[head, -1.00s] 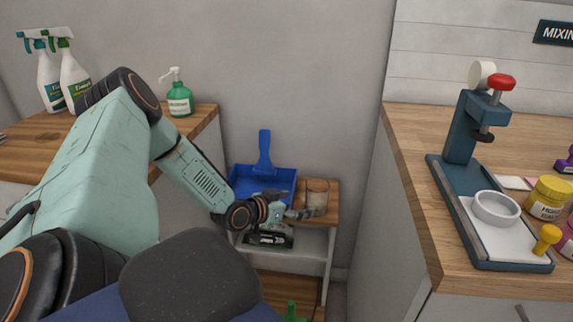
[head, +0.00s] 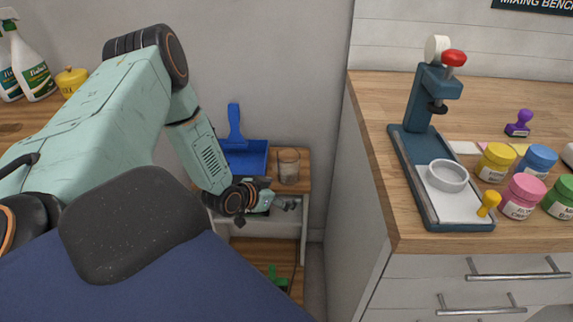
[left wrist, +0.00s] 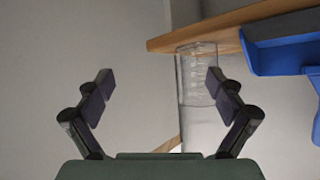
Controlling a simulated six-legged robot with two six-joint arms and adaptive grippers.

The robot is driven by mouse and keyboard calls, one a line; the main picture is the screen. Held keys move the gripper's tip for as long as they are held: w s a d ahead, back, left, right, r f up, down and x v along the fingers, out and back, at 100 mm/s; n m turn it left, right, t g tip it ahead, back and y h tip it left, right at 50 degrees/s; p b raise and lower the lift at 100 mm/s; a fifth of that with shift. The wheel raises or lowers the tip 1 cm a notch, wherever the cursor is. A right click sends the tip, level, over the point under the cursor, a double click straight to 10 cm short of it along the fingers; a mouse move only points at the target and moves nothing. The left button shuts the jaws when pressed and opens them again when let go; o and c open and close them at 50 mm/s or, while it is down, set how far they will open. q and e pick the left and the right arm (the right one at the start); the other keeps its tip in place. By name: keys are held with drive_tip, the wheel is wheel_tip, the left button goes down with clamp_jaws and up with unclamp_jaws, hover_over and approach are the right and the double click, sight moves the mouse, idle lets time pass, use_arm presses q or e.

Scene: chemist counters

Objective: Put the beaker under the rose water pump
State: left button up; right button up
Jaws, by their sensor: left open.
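A clear glass beaker (head: 289,166) stands upright on the wooden top of a small shelf unit, beside a blue dustpan. My left gripper (head: 288,204) is open and empty, lower in the head view than the beaker and in front of the shelf. In the left wrist view, the open fingers (left wrist: 160,83) are spread, and the beaker (left wrist: 195,75) shows beyond them, near the right finger rather than centred. No pump bottle shows now; my left arm covers part of the left counter. My right gripper is out of view.
The blue dustpan (head: 245,158) lies left of the beaker. The right counter (head: 480,95) holds a press (head: 425,110), a white ring dish and several colored jars. Spray bottles (head: 32,65) and a yellow pot (head: 71,80) stand at the far left.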

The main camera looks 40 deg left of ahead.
sight(288, 165)
use_arm(q)
drive_tip(key=w+a+n+y, duration=0.1)
drive_tip(key=n+y, duration=0.1)
drive_tip(key=w+r+n+y, duration=0.1)
drive_tip(key=n+y, duration=0.1)
drive_tip(key=w+a+r+n+y, duration=0.1)
drive_tip(key=n+y, duration=0.1)
drive_tip(key=shift+a+r+n+t+y, duration=0.2)
drive_tip(key=shift+a+n+t+y, duration=0.1)
drive_tip(key=shift+a+t+y, duration=0.1)
drive_tip(key=shift+r+b+x, duration=0.15)
drive_tip(key=shift+b+x, duration=0.5)
drive_tip(key=shift+x, duration=1.3)
drive_tip(key=shift+r+b+x, duration=0.15)
drive_tip(key=shift+b+x, duration=0.5)
drive_tip(key=shift+x, duration=1.3)
drive_tip(key=shift+w+d, duration=0.15)
drive_tip(key=shift+w, duration=0.05)
drive_tip(key=shift+c, duration=0.4)
drive_tip(key=shift+c, duration=0.7)
drive_tip(key=c, duration=1.2)
wheel_tip(288, 165, up, 10)
drive_tip(key=p, duration=0.4)
